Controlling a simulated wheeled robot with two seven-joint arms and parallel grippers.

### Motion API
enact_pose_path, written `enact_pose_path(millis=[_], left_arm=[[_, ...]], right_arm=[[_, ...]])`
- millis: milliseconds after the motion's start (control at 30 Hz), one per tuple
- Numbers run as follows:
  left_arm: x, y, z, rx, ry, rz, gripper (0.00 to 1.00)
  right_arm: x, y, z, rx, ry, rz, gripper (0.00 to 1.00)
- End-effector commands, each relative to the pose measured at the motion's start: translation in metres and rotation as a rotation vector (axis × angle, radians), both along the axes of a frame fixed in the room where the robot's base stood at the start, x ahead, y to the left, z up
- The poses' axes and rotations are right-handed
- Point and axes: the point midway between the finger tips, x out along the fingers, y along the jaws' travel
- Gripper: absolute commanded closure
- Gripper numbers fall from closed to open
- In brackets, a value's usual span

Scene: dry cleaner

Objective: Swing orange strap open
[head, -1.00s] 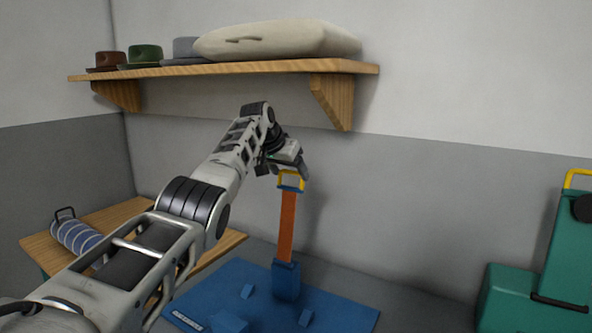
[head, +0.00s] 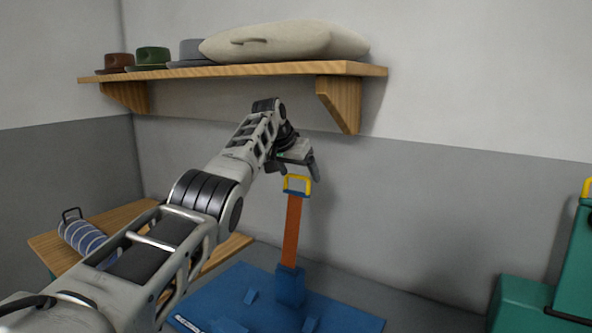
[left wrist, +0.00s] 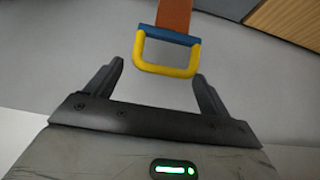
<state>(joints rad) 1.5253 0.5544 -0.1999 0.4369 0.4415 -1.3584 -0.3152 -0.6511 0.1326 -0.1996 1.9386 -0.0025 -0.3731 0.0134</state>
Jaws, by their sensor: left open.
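The orange strap (head: 292,232) stands nearly upright from a blue block on the blue base (head: 245,290). A yellow handle (head: 297,178) is fixed to its top by a blue piece. My left gripper (head: 293,170) is just above the handle. In the left wrist view the yellow handle (left wrist: 166,70) hangs at the mouth of the open left gripper (left wrist: 160,75), between the fingertips, with a gap on each side. The orange strap (left wrist: 174,14) runs out of the top of that view. My right gripper is not in view.
A wooden shelf (head: 240,72) with hats and a pale cushion-like bundle is on the wall above my left arm. A wooden table (head: 110,228) with a striped roll stands at the left. A green machine (head: 520,303) stands at the right.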

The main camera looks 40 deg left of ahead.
Motion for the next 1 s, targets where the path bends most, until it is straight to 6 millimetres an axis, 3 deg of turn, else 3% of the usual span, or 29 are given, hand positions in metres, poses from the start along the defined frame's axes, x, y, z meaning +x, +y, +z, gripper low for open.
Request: enact_pose_path(millis=[267,700,1000], left_arm=[[-0.014,0.000,0.015,0.003,-0.002,0.001,0.19],[-0.073,-0.010,0.102,0.001,-0.005,-0.001,0.19],[-0.090,-0.013,0.128,0.001,-0.002,-0.002,0.19]], right_arm=[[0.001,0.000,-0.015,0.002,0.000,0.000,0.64],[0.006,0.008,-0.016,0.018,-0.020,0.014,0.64],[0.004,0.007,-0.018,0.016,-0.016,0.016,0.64]])
